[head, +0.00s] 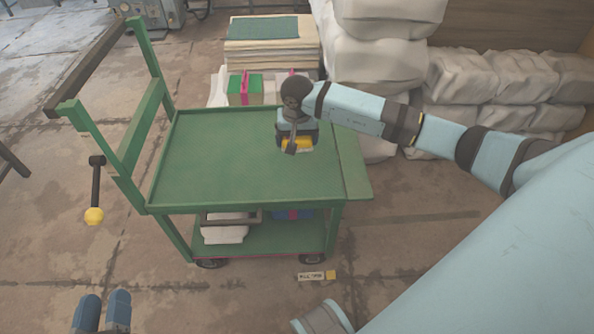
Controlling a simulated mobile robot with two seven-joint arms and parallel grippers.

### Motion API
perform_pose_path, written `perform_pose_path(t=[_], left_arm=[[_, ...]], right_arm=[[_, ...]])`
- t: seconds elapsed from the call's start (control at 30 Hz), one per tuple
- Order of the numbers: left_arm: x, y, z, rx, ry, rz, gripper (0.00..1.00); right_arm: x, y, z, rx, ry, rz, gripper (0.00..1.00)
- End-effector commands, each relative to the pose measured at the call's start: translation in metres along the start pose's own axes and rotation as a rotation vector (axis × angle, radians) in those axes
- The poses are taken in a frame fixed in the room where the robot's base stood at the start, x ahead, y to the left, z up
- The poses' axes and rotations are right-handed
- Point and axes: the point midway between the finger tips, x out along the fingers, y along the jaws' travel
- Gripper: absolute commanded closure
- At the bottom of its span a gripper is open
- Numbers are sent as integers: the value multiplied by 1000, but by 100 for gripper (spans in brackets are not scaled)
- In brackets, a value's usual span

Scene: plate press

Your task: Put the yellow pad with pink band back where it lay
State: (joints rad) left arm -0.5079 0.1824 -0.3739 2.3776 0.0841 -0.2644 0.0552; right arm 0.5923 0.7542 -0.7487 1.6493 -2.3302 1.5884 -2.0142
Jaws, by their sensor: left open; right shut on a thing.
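The yellow pad (299,144) is in my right gripper (293,146), over the right rear part of the green cart's top (225,168). Only a small yellow patch of it shows; the gripper hides the rest, and no pink band can be made out on it. I cannot tell whether the pad touches the cart top. My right gripper points down and is shut on the pad. My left gripper (102,306) is at the bottom left edge, apart from the cart; its two blue fingers are apart and hold nothing visible.
The cart top is otherwise clear. Its lower shelf (260,238) holds white and blue items. Behind stand a stack of sheets (270,52), a green block with pink bands (240,88) and white sacks (380,60). A yellow-knobbed lever (94,215) stands left. A label (311,276) lies on the floor.

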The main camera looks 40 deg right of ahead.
Motion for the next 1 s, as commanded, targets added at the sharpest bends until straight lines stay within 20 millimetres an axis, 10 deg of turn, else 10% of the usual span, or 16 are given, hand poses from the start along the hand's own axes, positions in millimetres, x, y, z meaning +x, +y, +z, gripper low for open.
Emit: perform_pose_path(t=[0.3, 1.0], left_arm=[[1, 16, -26, -29, 161, 63, 57], [3, 18, -14, -43, 128, 80, 57]], right_arm=[[76, 0, 10, 1, -2, -1, 33], [128, 0, 16, -1, 1, 0, 33]])
